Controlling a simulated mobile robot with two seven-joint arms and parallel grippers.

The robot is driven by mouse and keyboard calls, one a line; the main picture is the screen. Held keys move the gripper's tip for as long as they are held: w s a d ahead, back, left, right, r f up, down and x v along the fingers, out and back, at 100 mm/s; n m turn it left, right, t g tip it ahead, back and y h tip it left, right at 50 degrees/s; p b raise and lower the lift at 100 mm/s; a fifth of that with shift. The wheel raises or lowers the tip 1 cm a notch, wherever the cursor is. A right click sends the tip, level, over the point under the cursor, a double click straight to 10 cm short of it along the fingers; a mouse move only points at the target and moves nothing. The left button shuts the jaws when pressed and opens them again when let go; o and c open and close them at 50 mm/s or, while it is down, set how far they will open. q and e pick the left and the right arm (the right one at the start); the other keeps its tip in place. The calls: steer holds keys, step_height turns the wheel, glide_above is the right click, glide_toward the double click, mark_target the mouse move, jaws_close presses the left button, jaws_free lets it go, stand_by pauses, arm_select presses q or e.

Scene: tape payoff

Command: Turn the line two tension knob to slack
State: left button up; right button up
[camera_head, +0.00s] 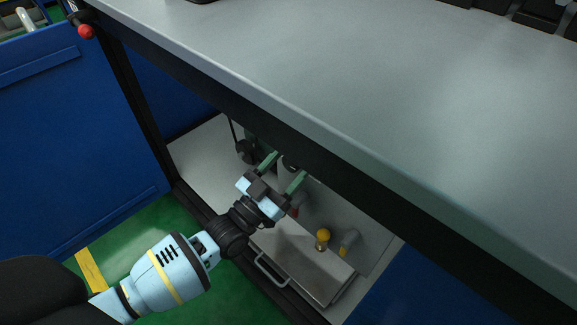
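My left gripper (282,171) reaches from the lower left under the table's front edge. Its two green fingers are spread wide apart. A pale, round part with a dark top (287,168) shows between and beyond the fingertips, partly hidden by the gripper and the table edge. I cannot tell whether the fingers touch it. No label for line two is readable, so I cannot tell which part is its tension knob. A dark round knob-like part (246,151) sits left of the gripper. My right gripper is not in view.
The grey tabletop (330,70) overhangs the recess. A metal box with a handle (300,262) stands below the gripper, near a yellow-topped knob (323,235) and a grey fitting (348,242). A blue panel (75,120) stands at left, above green floor (150,222).

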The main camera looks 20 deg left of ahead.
arm_select(q)
steer(key=shift+w, duration=0.1)
steer(key=c, duration=0.7)
steer(key=shift+c, duration=1.4)
